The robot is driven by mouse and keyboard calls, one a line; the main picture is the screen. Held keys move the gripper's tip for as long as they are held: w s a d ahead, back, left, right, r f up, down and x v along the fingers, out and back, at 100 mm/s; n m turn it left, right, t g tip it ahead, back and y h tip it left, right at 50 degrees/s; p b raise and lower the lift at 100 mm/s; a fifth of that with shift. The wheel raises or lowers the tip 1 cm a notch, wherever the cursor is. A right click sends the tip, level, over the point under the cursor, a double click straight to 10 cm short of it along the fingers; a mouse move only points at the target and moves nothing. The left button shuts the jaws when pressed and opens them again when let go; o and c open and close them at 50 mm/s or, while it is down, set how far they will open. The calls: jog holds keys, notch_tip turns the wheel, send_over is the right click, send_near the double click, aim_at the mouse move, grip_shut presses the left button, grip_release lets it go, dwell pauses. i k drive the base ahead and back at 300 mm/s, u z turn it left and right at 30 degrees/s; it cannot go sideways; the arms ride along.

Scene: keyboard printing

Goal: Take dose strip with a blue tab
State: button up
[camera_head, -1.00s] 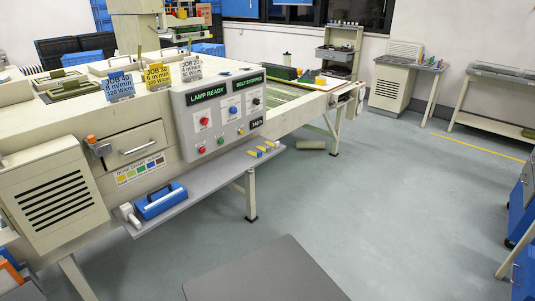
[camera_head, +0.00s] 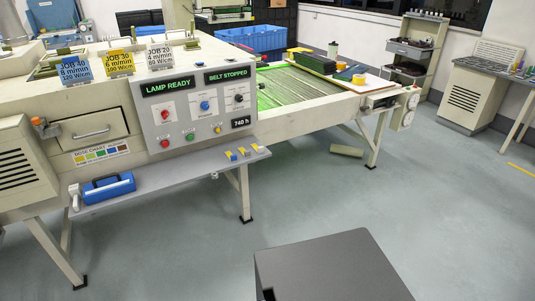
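Several small dose strips lie in a row near the right end of the grey shelf (camera_head: 190,163) on the front of the cream machine. The left strip (camera_head: 230,156), the middle strip (camera_head: 243,152) and the right strip (camera_head: 257,148) each show some yellow. Bluish bits show among them, but they are too small to tell surely which strip has a blue tab. My gripper is not in view.
A blue case with a handle (camera_head: 108,187) and a white item (camera_head: 74,196) are at the shelf's left end. Above the shelf is the control panel (camera_head: 196,106), reading LAMP READY and BELT STOPPED. Machine legs (camera_head: 244,193) stand below. The floor (camera_head: 440,195) to the right is clear.

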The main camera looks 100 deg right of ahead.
aim_at(233, 158)
jog(key=k, duration=0.75)
jog(key=z, duration=1.45)
jog(key=i, duration=1.5)
jog(key=u, duration=0.05)
